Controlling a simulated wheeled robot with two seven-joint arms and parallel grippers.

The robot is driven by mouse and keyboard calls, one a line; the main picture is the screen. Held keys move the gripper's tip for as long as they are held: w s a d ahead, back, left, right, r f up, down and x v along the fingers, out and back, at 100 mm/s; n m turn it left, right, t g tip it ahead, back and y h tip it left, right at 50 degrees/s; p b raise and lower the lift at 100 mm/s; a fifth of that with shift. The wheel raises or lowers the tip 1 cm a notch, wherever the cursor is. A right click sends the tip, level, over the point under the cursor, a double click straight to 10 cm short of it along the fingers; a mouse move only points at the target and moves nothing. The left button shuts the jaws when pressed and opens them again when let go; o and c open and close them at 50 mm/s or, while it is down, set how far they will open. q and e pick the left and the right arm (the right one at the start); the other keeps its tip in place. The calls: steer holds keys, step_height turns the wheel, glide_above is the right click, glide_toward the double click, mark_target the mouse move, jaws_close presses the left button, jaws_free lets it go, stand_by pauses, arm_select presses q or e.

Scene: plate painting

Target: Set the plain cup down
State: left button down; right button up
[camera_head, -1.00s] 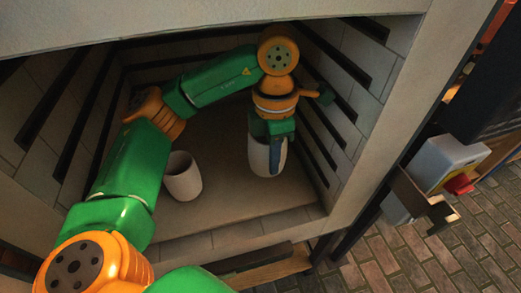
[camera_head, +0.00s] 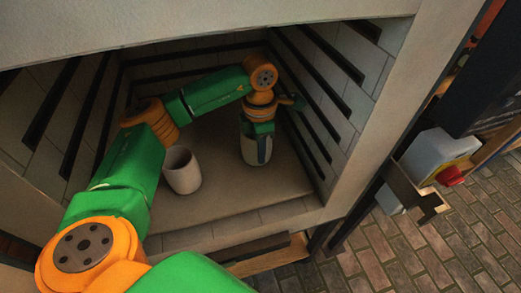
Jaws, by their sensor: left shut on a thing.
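My left gripper (camera_head: 262,140) reaches into the kiln-like chamber and points down. It is shut on a pale plain cup (camera_head: 250,152) at the right side of the chamber floor. The cup is upright, and the gripper hides part of it. I cannot tell whether its base touches the floor. A second pale cup (camera_head: 183,174) stands upright and empty on the chamber floor (camera_head: 222,180), left of the held one and next to my left arm. My right gripper is not in view.
Brick walls with dark slots (camera_head: 325,60) close in on the right and left of the arm. The chamber's front ledge (camera_head: 230,232) runs below. A grey box with a red knob (camera_head: 440,165) is outside at the right. Floor between the cups is clear.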

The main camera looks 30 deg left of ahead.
arm_select(q)
steer(key=shift+f, duration=0.2)
steer(key=c, duration=1)
jaws_free()
steer(key=shift+r, duration=0.1)
steer(key=shift+w+a+r, duration=0.1)
steer(key=shift+r, duration=3.85)
